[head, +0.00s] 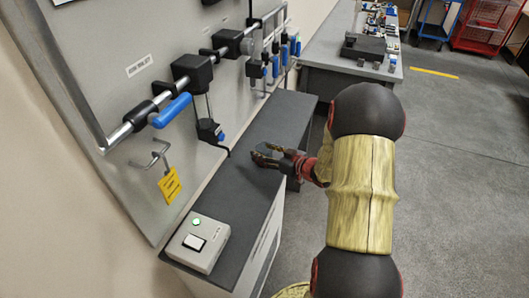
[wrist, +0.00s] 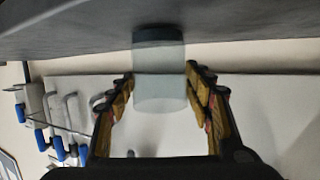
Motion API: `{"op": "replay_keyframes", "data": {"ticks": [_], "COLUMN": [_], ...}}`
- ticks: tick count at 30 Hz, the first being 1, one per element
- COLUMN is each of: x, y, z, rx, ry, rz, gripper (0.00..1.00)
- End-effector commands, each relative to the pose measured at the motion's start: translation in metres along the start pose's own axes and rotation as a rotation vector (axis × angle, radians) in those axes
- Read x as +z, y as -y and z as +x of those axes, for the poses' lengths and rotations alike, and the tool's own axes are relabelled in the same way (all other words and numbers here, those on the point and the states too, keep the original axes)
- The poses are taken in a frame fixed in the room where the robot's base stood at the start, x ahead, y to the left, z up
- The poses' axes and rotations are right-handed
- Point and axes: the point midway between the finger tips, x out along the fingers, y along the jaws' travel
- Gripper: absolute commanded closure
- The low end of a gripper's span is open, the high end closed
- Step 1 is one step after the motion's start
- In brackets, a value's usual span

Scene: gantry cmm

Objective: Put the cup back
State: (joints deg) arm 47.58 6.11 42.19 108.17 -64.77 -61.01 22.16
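The cup is a translucent grey-green cylinder (wrist: 160,85), centred between the two fingers of my gripper (wrist: 159,82) in the wrist view. The fingers lie close along both sides of it and look shut on it. In the head view my gripper (head: 268,156) is over the dark shelf top (head: 264,126), near its front edge. There the cup is small and mostly hidden by the fingers. The wrist view is upside down, with the dark shelf at the top. The cup's dark end overlaps that surface; I cannot tell whether it touches.
A grey box with a green button (head: 199,243) sits at the near end of the shelf. A grey panel (head: 120,75) with a rail, black clamps and blue handles rises behind it. A yellow tag (head: 169,185) hangs from a hook.

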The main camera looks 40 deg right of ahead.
Motion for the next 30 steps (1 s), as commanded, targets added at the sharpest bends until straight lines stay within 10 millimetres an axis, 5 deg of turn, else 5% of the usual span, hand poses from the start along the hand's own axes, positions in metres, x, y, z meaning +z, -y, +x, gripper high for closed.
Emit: {"op": "replay_keyframes", "data": {"ticks": [6,17,30], "x": [0.0,-0.004,-0.006], "y": [0.0,0.0,-0.001], "z": [0.0,-0.003,-0.085], "rx": [0.0,0.001,0.004], "ry": [0.0,0.0,0.0], "rz": [0.0,0.0,0.003], "gripper": [0.36,0.36,0.36]}}
